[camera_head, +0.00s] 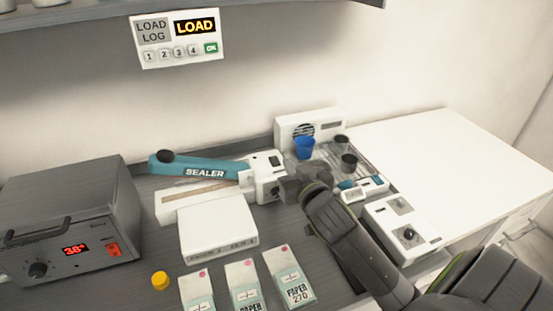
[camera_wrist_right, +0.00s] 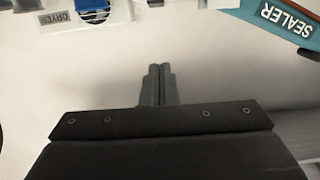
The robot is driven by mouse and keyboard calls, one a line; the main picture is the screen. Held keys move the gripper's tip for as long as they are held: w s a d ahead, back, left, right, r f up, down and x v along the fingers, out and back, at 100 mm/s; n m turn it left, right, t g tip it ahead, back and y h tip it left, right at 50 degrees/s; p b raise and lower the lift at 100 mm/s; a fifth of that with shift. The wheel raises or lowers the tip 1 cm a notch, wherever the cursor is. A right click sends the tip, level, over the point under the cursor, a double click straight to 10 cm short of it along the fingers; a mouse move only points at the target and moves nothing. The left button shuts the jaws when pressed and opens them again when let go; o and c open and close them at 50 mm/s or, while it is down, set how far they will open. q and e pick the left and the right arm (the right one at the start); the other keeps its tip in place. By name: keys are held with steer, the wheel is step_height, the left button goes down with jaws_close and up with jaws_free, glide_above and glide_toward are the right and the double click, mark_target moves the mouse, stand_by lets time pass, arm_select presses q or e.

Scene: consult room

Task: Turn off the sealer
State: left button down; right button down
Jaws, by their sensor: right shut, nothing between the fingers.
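The sealer (camera_head: 205,170) has a teal arm marked SEALER over a white base, with a white block (camera_head: 263,181) at its right end. The arm also shows at the upper right of the right wrist view (camera_wrist_right: 285,18), its lettering upside down. My right gripper (camera_head: 282,190) is at the right end of that block; I cannot tell whether it touches. In the right wrist view its fingers (camera_wrist_right: 157,84) are shut together with nothing between them, against a pale surface. Any switch on the sealer's right end is hidden by the gripper. My left gripper is not in view.
A grey box with a red display (camera_head: 75,220) stands at the left. A white box (camera_head: 217,228), paper packets (camera_head: 290,276) and a yellow cap (camera_head: 160,281) lie in front. A blue cup (camera_head: 304,147) and dark cups stand behind right; a white device (camera_head: 404,230) is at the right.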

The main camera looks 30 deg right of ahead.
steer(key=p, duration=0.2)
glide_above(276, 165)
steer(key=shift+s+f, duration=0.45)
steer(key=shift+f, duration=0.05)
steer(key=shift+w+f, duration=0.2)
steer(key=shift+f, duration=0.4)
steer(key=shift+w+f, duration=0.2)
steer(key=shift+f, duration=0.35)
steer(key=shift+w+d+f, duration=0.1)
steer(key=shift+f, duration=0.85)
